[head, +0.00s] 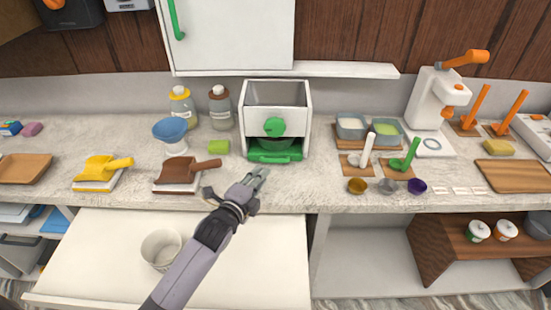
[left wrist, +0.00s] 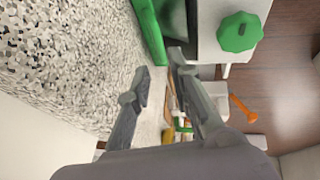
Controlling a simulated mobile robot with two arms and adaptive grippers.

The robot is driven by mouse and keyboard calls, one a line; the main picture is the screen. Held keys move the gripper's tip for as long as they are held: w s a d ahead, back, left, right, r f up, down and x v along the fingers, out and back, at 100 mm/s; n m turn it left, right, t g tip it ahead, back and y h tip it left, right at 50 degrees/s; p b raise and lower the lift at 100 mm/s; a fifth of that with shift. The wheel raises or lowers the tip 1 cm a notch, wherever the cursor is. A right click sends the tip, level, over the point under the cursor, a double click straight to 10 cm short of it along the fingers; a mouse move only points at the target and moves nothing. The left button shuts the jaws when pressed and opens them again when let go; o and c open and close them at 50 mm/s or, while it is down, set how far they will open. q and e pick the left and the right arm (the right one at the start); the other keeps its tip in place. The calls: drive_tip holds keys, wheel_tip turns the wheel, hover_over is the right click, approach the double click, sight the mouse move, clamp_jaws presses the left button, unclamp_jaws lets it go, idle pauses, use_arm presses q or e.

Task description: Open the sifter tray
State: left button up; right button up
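The sifter (head: 300,125) is a white box with an open top and a green knob (head: 274,127) on its front, standing on the counter. Its green tray (head: 275,157) sits at the bottom of the front. My left gripper (head: 258,177) is just in front of and slightly left of the tray. In the left wrist view my gripper (left wrist: 160,62) has its fingers apart with nothing seen between them. The green tray edge (left wrist: 148,30) lies just beyond the fingertips there, and the knob (left wrist: 240,32) shows too. Whether a finger touches the tray I cannot tell. My right gripper is out of view.
Wooden pads with a white press (head: 367,150) and a green press stand right. An open drawer holding a white cup (head: 160,248) lies below.

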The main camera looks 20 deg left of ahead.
sight(276, 161)
use_arm(q)
drive_tip(key=x, duration=0.9)
drive_tip(key=shift+w+p, duration=0.15)
drive_tip(key=shift+p, duration=0.15)
drive_tip(key=shift+w+d+f, duration=0.1)
drive_tip(key=shift+w+f, duration=0.15)
drive_tip(key=shift+w, duration=0.55)
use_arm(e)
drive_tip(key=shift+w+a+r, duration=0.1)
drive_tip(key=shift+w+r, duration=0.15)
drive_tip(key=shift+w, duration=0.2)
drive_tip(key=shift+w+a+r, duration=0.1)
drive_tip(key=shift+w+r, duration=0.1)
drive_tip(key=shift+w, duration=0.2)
use_arm(q)
drive_tip(key=shift+c, duration=0.4)
clamp_jaws()
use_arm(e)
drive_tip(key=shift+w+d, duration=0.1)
